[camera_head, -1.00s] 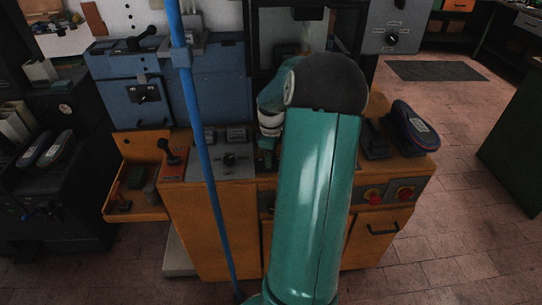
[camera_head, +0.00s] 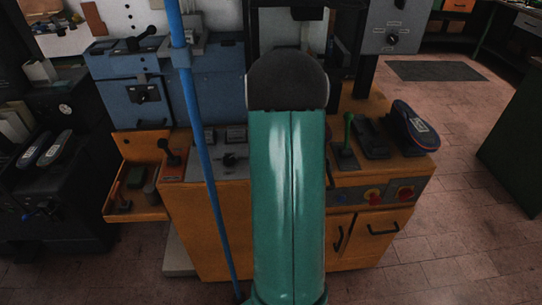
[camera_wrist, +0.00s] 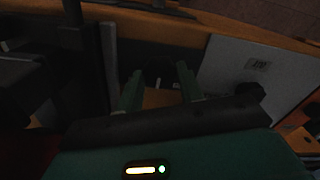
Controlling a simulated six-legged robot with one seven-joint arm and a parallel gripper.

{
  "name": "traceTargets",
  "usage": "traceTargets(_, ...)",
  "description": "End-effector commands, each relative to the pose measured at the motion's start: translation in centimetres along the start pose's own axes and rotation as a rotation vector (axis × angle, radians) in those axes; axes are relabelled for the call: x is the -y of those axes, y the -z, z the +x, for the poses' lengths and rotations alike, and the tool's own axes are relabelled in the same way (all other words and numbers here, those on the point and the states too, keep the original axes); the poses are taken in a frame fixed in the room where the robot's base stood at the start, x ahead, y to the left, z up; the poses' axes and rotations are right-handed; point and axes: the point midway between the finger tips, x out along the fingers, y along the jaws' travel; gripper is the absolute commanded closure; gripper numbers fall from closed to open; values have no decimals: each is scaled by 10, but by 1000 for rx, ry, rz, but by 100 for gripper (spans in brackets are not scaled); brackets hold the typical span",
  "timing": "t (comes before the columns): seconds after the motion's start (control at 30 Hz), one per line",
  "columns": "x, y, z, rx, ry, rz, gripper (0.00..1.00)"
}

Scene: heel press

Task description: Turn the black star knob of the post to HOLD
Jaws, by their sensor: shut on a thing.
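My gripper (camera_wrist: 160,88) shows in the wrist view as two green fingers, one on each side of a small dark thing (camera_wrist: 160,74). It is shut on that thing, but the picture is too dark to tell whether it is the star knob. In the head view my own arm hides the gripper and whatever is in front of it. A black knob (camera_head: 391,39) with small labels around it sits on a grey box (camera_head: 373,23) at the upper right, clear of my arm. Its labels are too small to read.
The orange bench (camera_head: 213,230) carries a grey panel (camera_head: 236,171) and a green-handled lever (camera_head: 348,127). A blue machine (camera_head: 215,85) stands behind at left. A slanting blue pole (camera_head: 205,165) stands left of my arm.

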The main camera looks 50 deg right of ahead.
Motion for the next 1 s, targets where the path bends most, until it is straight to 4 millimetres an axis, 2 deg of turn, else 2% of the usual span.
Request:
traceTargets(0.6, 0, 1, -1, -3, 0, 546, 86)
traceTargets(1.0, 0, 1, -1, -4, 1, 714, 86)
